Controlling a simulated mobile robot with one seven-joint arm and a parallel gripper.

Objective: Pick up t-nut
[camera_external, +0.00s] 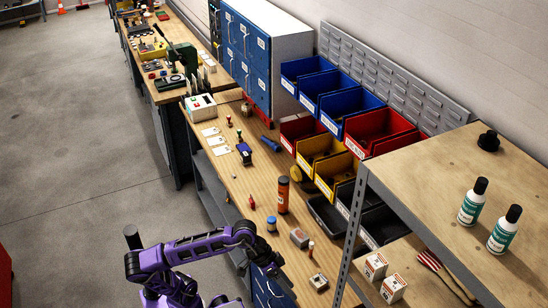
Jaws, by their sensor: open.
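I cannot make out a t-nut for certain in the external view; it is too small or hidden. My purple arm reaches right from the lower left, and my gripper (268,262) is at the near edge of the wooden workbench (262,186). The jaws are open, with nothing visible between them. A small pale metal block (318,282) lies on the bench to the right of my gripper.
A blue-capped jar (271,224) and an orange-brown canister (283,195) stand near my gripper. A shelf unit (420,165) with two bottles blocks the right. Bare bench lies left of the canister.

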